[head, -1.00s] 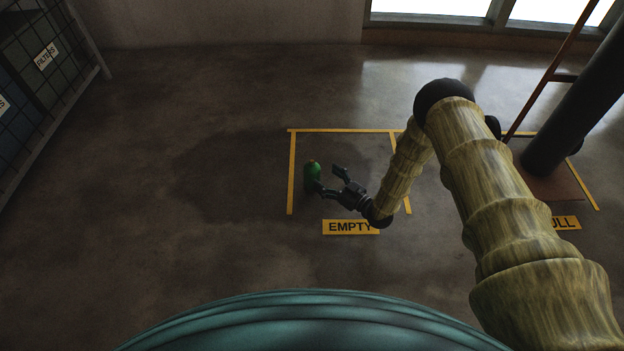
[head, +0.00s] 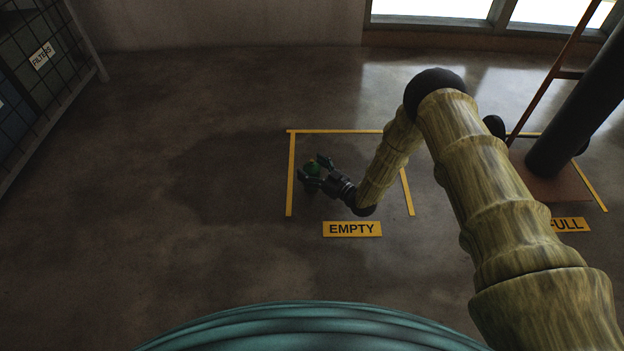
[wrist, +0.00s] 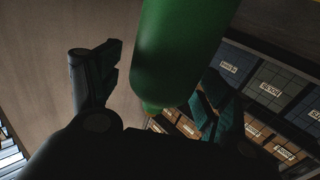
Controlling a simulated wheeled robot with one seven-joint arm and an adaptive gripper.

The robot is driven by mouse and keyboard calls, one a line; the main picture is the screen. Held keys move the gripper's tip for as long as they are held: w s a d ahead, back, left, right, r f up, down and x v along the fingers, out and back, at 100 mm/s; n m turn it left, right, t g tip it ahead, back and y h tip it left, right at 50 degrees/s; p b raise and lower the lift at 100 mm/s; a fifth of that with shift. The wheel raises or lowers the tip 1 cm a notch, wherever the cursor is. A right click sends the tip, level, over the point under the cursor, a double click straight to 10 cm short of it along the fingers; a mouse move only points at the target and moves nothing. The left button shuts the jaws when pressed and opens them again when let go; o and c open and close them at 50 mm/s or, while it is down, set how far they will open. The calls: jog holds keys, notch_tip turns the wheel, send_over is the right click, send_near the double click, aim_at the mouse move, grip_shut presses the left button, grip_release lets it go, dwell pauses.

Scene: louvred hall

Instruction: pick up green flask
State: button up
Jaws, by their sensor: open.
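The green flask (head: 312,168) stands on the floor inside the yellow frame marked EMPTY, near the frame's left line. My gripper (head: 313,170) is around it, with one finger on the near left side and the other at the far right; the fingers hide part of the flask. In the wrist view the flask (wrist: 178,55) fills the upper middle, between the two open fingers (wrist: 155,85). A gap shows between the left finger and the flask; the right finger is close to it, and I cannot tell whether it touches.
The EMPTY label (head: 352,229) lies on the floor in front of the yellow frame (head: 291,180). A dark column (head: 585,105) on a brown base stands at the right by the FULL label (head: 570,224). A mesh rack (head: 40,80) stands at the far left. The floor between is clear.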

jog(key=c, duration=1.7)
